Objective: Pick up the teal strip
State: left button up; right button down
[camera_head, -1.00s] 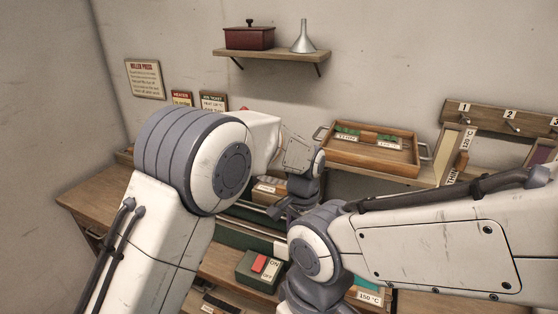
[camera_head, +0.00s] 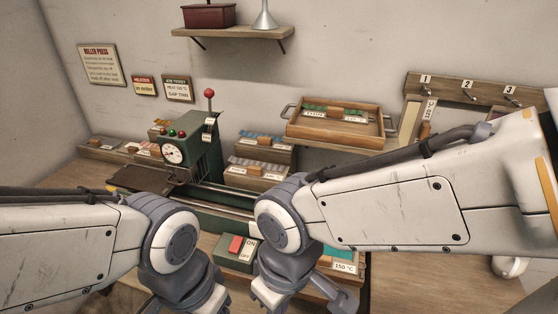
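A teal piece (camera_head: 340,253), which looks like the teal strip, shows only in part behind my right arm, above a 150 °C label (camera_head: 344,267) at the front of the bench. My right gripper (camera_head: 318,300) hangs just in front and left of that label, cut by the bottom edge; its fingers are not clear. My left gripper (camera_head: 205,306) is at the bottom edge, left of the right one, with its fingertips out of frame. I see nothing held in either.
A green roller press (camera_head: 195,150) with a gauge and red-knobbed lever stands behind my arms. An ON/OFF switch box (camera_head: 236,252) sits between the grippers. A wooden tray (camera_head: 335,137) and numbered hooks (camera_head: 465,92) are at the back. The bench at right (camera_head: 430,290) is mostly clear.

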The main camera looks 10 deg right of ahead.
aim_at(328, 252)
jog(key=k, duration=1.3)
jog(key=z, duration=0.7)
jog(key=i, duration=1.55)
jog(key=u, duration=0.55)
